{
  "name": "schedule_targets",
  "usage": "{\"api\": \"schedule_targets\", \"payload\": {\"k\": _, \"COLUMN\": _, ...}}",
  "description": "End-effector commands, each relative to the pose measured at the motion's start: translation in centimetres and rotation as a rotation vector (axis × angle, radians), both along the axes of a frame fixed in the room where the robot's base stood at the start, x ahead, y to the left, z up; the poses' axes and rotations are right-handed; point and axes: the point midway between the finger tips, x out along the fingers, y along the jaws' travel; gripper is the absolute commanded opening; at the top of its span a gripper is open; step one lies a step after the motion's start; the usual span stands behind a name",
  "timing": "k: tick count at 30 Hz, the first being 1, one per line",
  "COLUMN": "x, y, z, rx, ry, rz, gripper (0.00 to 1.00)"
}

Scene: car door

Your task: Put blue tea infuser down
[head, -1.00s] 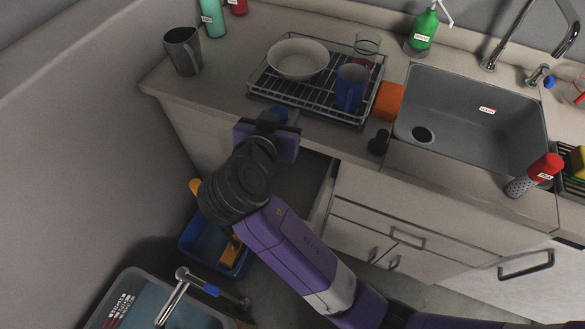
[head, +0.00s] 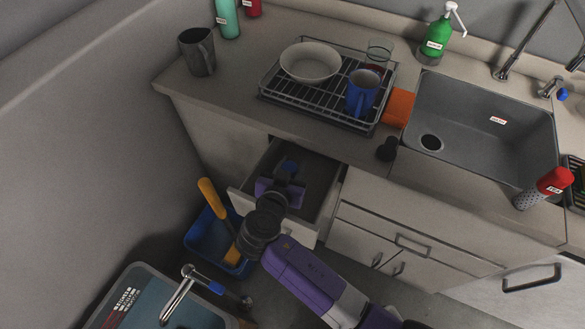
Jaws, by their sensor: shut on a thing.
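My gripper (head: 283,178) is shut on the blue tea infuser (head: 289,165). Only a small blue part of it shows past the jaws; the rest is hidden by the gripper. Both are over or inside the open drawer (head: 318,190) below the counter, left of centre. I cannot tell whether the infuser touches the drawer's floor. The visible part of the drawer's floor looks bare.
A dish rack (head: 300,96) with a white bowl (head: 310,61) and blue mug (head: 361,95) stands on the counter (head: 215,105) above. A blue bin (head: 203,243) is on the floor, lower left.

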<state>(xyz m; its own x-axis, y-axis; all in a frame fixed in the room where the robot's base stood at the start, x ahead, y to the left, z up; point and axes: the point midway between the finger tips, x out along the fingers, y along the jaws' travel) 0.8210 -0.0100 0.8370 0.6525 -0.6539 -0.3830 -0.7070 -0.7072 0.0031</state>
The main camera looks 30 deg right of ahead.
Motion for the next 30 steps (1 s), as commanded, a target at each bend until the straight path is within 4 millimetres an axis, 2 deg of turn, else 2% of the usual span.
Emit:
{"api": "schedule_targets", "payload": {"k": 4, "x": 0.0, "y": 0.0, "z": -1.6, "rx": -0.001, "ry": 0.001, "rz": 0.001, "gripper": 0.0}}
{"api": "schedule_targets", "payload": {"k": 17, "x": 0.0, "y": 0.0, "z": -2.2, "rx": 0.0, "ry": -0.002, "rz": 0.001, "gripper": 0.0}}
{"api": "schedule_targets", "payload": {"k": 18, "x": 0.0, "y": 0.0, "z": -2.1, "rx": 0.0, "ry": 0.0, "rz": 0.001, "gripper": 0.43}}
{"api": "schedule_targets", "payload": {"k": 20, "x": 0.0, "y": 0.0, "z": -2.1, "rx": 0.0, "ry": 0.0, "rz": 0.001, "gripper": 0.55}}
{"api": "schedule_targets", "payload": {"k": 30, "x": 0.0, "y": 0.0, "z": -2.0, "rx": 0.0, "ry": 0.0, "rz": 0.001, "gripper": 0.57}}
